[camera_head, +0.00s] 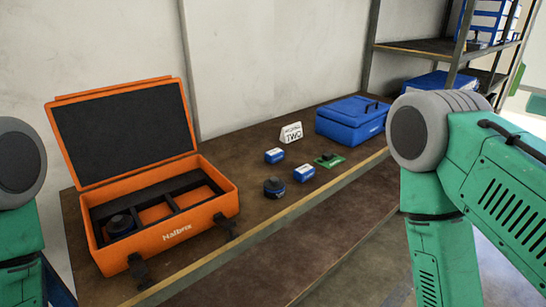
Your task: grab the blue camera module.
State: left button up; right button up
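A small dark round unit with a blue side (274,188), which looks like a camera module, sits near the front edge of the brown workbench (262,222). A similar dark round unit with blue on it (119,225) sits in the left front compartment of the open orange case (185,236). I cannot tell for sure which one is the blue camera module. Parts of my green arms show at the left and right edges. Neither of my grippers is in view.
Two small blue-and-white boxes (274,156) (303,173), a green circuit board (329,160) and a white sign (291,132) stand on the bench. A closed blue case (352,121) is farther back. A metal shelf (432,47) stands at the right. Bare bench separates the orange case from the small parts.

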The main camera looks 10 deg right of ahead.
aim_at(272, 156)
jog(key=i+l, duration=0.15)
jog(key=l, duration=0.2)
jog(key=i+l, duration=0.2)
jog(key=l, duration=0.15)
jog(key=i+l, duration=0.15)
jog(key=l, duration=0.25)
jog(key=i+l, duration=0.2)
jog(key=l, duration=0.15)
jog(key=i+l, duration=0.15)
jog(key=l, duration=0.2)
